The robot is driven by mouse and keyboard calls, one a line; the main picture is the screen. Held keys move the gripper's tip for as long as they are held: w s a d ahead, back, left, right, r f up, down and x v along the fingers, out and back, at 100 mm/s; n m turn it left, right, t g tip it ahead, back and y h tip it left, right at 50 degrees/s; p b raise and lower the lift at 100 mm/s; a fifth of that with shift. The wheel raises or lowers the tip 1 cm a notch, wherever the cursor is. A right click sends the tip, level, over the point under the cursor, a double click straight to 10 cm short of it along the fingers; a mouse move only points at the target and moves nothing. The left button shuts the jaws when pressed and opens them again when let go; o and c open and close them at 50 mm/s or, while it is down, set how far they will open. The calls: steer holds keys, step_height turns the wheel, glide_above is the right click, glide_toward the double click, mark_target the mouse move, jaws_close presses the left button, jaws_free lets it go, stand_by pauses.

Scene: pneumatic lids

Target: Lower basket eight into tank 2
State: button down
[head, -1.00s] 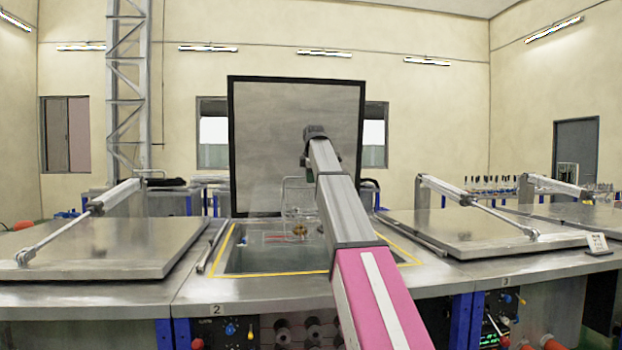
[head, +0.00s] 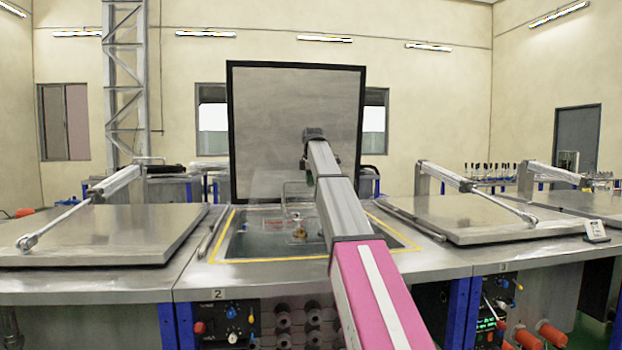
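Tank 2 (head: 226,258) is the open tank in the middle, with a yellow border and a "2" label on its front. Its lid (head: 295,110) stands upright behind it. A clear or wire-like basket (head: 288,205) with a tall handle hangs at the tank opening, with a brass-coloured piece (head: 299,234) low in it. I cannot read a number on it. My arm reaches over the tank and covers the basket's right side.
Closed lids lie on the left tank (head: 100,235) and on tank 3 (head: 480,217), each with a piston arm. A small sign (head: 595,230) stands at the right. The front panel of tank 2 carries knobs (head: 232,313). The steel rim around the opening is clear.

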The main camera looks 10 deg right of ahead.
steer(key=shift+s+f+x, duration=0.2)
steer(key=shift+s+x, duration=0.65)
steer(key=shift+x, duration=2.6)
steer(key=shift+s+f+x, duration=0.2)
steer(key=shift+s+x, duration=0.6)
steer(key=shift+x, duration=2.6)
steer(key=shift+s+f+x, duration=0.2)
steer(key=shift+s+x, duration=0.65)
steer(key=shift+x, duration=2.6)
steer(key=shift+f, duration=0.2)
steer(key=shift+x, duration=0.8)
steer(key=shift+s+f, duration=0.45)
steer(key=shift+f, duration=0.25)
steer(key=c, duration=1.4)
jaws_free()
steer(key=shift+o, duration=1.4)
steer(key=shift+w+r, duration=0.1)
